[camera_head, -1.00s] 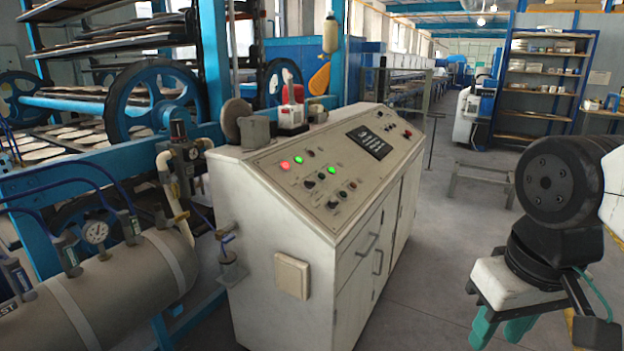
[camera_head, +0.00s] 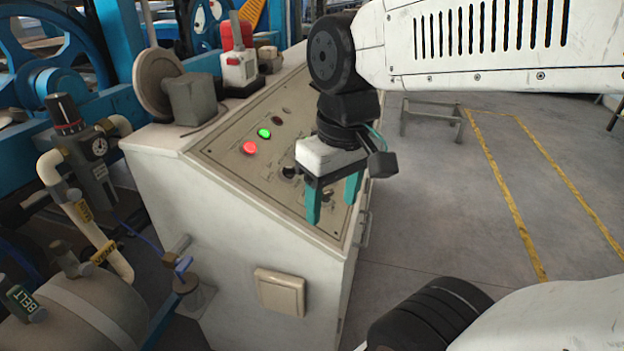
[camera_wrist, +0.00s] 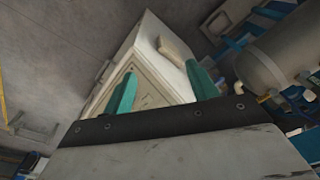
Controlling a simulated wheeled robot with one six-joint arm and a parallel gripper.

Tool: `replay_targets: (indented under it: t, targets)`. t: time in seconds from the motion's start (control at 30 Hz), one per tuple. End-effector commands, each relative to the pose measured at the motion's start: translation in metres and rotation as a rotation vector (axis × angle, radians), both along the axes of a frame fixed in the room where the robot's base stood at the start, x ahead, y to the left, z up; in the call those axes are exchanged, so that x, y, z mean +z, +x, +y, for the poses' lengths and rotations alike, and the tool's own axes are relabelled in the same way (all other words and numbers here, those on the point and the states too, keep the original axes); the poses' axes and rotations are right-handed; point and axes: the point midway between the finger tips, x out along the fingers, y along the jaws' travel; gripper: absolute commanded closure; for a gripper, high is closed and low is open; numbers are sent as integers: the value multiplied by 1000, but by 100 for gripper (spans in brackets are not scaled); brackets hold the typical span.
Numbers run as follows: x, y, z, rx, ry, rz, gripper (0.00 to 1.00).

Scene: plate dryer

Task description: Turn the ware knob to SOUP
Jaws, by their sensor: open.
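The white cabinet's sloped control panel (camera_head: 225,140) is at the centre of the head view. A black knob (camera_head: 289,172) shows on it just left of my gripper (camera_head: 332,208). I cannot read the panel labels, so I cannot tell which knob is the ware knob or where it points. My gripper is open and empty, its two teal fingers pointing down at the panel's near right part. It hides some of the lower controls, and I cannot tell whether it touches the panel. In the wrist view the cabinet (camera_wrist: 150,55) lies beyond my open fingers (camera_wrist: 160,72).
A red lamp (camera_head: 249,148) and a green lamp (camera_head: 264,133) glow on the panel. A square box (camera_head: 280,292) is on the cabinet's side. A grey tank (camera_head: 85,310) with pipes stands at left.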

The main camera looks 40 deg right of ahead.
Motion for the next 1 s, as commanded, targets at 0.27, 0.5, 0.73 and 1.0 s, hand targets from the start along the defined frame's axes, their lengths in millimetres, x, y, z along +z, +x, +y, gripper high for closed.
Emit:
replay_targets:
  t: [0.27,0.5,0.73,1.0]
  targets:
    - [-10,99,-59,87,100,92,42]
    - [-43,158,-125,150,190,110,42]
    - [-63,176,-154,178,226,105,42]
    - [-98,174,-146,180,230,108,42]
